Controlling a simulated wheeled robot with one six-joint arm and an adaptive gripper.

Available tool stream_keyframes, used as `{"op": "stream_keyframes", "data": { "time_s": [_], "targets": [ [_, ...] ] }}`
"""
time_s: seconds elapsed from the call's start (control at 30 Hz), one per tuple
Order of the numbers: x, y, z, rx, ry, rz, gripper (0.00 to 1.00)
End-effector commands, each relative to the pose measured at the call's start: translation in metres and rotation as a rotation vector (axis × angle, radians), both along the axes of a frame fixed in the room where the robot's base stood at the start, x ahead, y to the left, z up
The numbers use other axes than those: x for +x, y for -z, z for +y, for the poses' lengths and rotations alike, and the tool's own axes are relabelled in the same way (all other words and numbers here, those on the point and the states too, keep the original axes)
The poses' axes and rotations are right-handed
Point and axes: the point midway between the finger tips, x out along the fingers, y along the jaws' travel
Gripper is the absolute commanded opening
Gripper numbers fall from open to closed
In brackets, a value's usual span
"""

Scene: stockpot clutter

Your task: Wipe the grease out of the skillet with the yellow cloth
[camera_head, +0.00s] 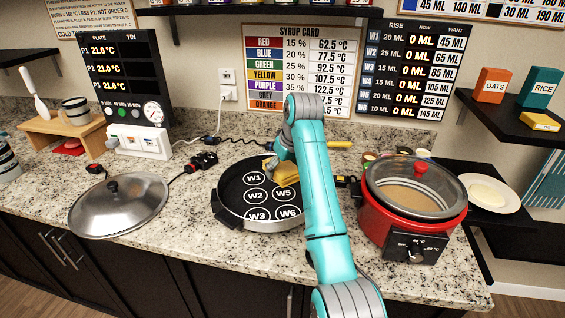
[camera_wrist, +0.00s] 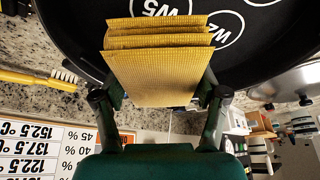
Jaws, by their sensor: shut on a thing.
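The black skillet (camera_head: 231,186) sits on the granite counter in the middle of the head view. Its floor carries white circles marked W1, W2, W3, W5 and W6. The folded yellow cloth (camera_head: 286,174) is in the skillet's upper right part; in the wrist view the cloth (camera_wrist: 155,70) shows several stacked layers. My gripper (camera_wrist: 158,98) is shut on the cloth, one finger at each side. The skillet (camera_wrist: 275,50) lies just beyond the cloth there. I cannot make out grease on the visible floor. My arm hides the skillet's right side.
A red slow cooker (camera_head: 410,215) with a glass lid stands close right of my arm. A steel lid (camera_head: 118,205) lies left of the skillet. A yellow-handled brush (camera_wrist: 35,77) lies behind the skillet. A white plate (camera_head: 490,193) is at the right. Cords run along the back.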

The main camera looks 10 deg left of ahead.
Motion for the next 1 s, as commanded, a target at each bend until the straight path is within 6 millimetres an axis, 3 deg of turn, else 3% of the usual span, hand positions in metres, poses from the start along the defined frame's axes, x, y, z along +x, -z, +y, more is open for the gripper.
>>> {"op": "stream_keyframes", "data": {
  "time_s": [0.27,1.0],
  "targets": [
    [0.002,-0.02,0.001,0.0,0.001,-0.001,0.39],
    [-0.002,-0.02,0.006,0.0,-0.03,0.0,0.39]
  ]
}}
